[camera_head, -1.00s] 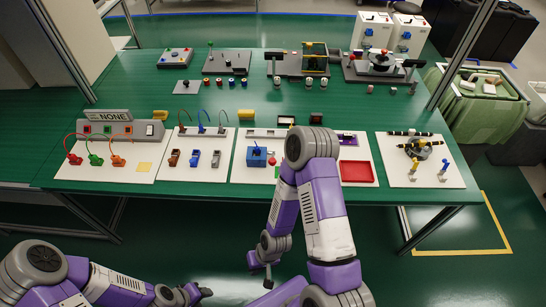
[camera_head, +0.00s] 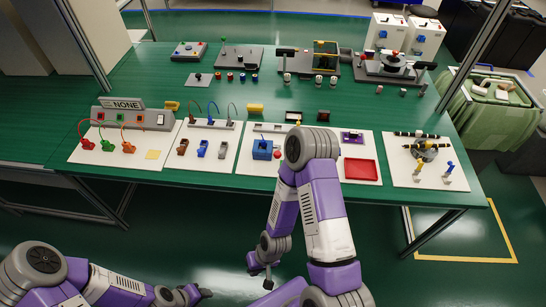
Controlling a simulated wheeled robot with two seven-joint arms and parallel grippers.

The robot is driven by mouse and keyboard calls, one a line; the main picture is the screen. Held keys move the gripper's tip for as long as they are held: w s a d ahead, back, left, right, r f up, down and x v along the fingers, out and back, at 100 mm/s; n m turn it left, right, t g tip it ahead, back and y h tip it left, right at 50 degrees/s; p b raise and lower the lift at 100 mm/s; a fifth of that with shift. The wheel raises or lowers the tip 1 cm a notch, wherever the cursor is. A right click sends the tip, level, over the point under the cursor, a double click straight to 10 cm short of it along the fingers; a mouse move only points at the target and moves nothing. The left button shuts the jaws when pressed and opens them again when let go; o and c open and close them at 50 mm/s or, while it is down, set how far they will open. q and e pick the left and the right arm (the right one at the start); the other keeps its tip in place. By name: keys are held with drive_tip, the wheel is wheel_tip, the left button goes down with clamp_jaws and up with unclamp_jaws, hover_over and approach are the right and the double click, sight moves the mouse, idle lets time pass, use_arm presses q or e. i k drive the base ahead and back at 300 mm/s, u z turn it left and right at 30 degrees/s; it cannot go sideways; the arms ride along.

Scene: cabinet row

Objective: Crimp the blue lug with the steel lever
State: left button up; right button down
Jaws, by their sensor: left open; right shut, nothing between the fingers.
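On the second white board from the left (camera_head: 170,163) stand three small lever-like pieces: brown (camera_head: 182,146), blue (camera_head: 202,148) and grey, steel-coloured (camera_head: 222,149). Behind them a pale strip holds three curved wires, the middle one blue (camera_head: 213,110). Which small part is the blue lug is too small to tell. My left gripper (camera_head: 203,292) is open at the lower left, in front of the table and away from the board. My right gripper (camera_head: 268,282) is shut and empty, hanging low in front of the table edge. Both are apart from all pieces.
My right arm covers part of the third board, beside a blue block (camera_head: 262,149) and red tray (camera_head: 361,169). A board with coloured wires (camera_head: 120,150) is at left. Machines (camera_head: 318,68) line the table's back.

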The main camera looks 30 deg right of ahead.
sight(278, 155)
drive_tip(key=u, duration=0.5)
drive_tip(key=k, duration=1.2)
drive_tip(key=u, duration=0.05)
drive_tip(key=i, duration=0.4)
drive_tip(key=z, duration=0.95)
drive_tip(key=i, duration=0.75)
drive_tip(key=z, duration=0.05)
